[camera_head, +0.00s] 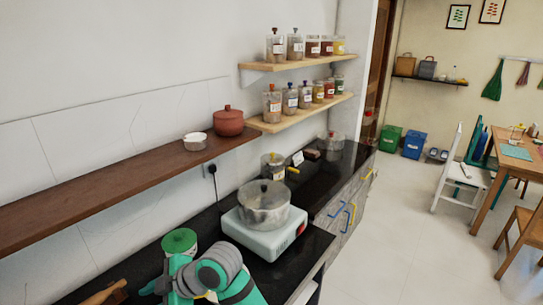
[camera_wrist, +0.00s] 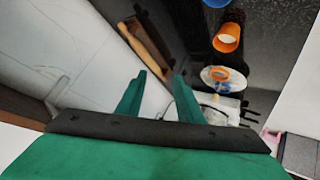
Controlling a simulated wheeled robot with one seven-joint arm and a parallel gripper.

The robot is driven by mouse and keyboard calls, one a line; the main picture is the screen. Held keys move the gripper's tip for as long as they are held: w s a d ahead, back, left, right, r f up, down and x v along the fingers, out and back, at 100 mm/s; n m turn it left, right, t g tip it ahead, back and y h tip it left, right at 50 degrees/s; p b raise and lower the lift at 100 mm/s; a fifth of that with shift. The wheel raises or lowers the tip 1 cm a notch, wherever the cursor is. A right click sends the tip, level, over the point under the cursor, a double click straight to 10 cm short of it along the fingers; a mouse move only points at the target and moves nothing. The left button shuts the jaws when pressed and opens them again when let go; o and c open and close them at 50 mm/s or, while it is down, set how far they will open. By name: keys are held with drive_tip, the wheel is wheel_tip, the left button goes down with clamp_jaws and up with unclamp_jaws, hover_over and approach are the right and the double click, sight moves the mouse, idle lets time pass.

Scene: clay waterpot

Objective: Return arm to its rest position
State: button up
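My arm (camera_head: 215,275) shows at the bottom of the head view, above the black counter, in teal and grey. My gripper (camera_wrist: 161,82) shows in the wrist view with its two green fingers apart and nothing between them. The head view does not clearly show the fingers. A reddish-brown clay pot (camera_head: 228,124) with a lid stands upright on the right part of the brown wall shelf (camera_head: 110,185), well apart from my arm.
A steel pot (camera_head: 263,208) sits on a white stove (camera_head: 262,236) close to my arm. A green round item (camera_head: 179,241) is beside my arm. The wrist view shows a wooden item (camera_wrist: 150,48), an orange cup (camera_wrist: 227,38) and a whitish plate (camera_wrist: 207,75). Open floor (camera_head: 395,240) lies right.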

drive_tip(key=d+f+m+t, duration=0.5)
drive_tip(key=f+m+t, duration=0.6)
drive_tip(key=m, duration=0.6)
drive_tip(key=s+d+f+m+t+h, duration=0.1)
drive_tip(key=s+d+f, duration=0.1)
drive_tip(key=d, duration=0.1)
drive_tip(key=s+d+f+m+t+h, duration=0.1)
drive_tip(key=s+d+f+m+h, duration=0.1)
drive_tip(key=s+d, duration=0.1)
drive_tip(key=s+d+f+m+t+h, duration=0.1)
drive_tip(key=s+d+f+m+h, duration=0.1)
drive_tip(key=s+d, duration=0.1)
drive_tip(key=shift+s+d, duration=0.15)
drive_tip(key=shift+s, duration=0.1)
drive_tip(key=s+d+h, duration=0.2)
drive_tip(key=s+d, duration=0.5)
drive_tip(key=s, duration=0.4)
drive_tip(key=s+d+r+h, duration=0.1)
drive_tip(key=s+d+h, duration=0.2)
drive_tip(key=s+d, duration=0.5)
drive_tip(key=s, duration=0.3)
drive_tip(key=shift+s+r+t, duration=0.15)
drive_tip(key=shift+t, duration=0.15)
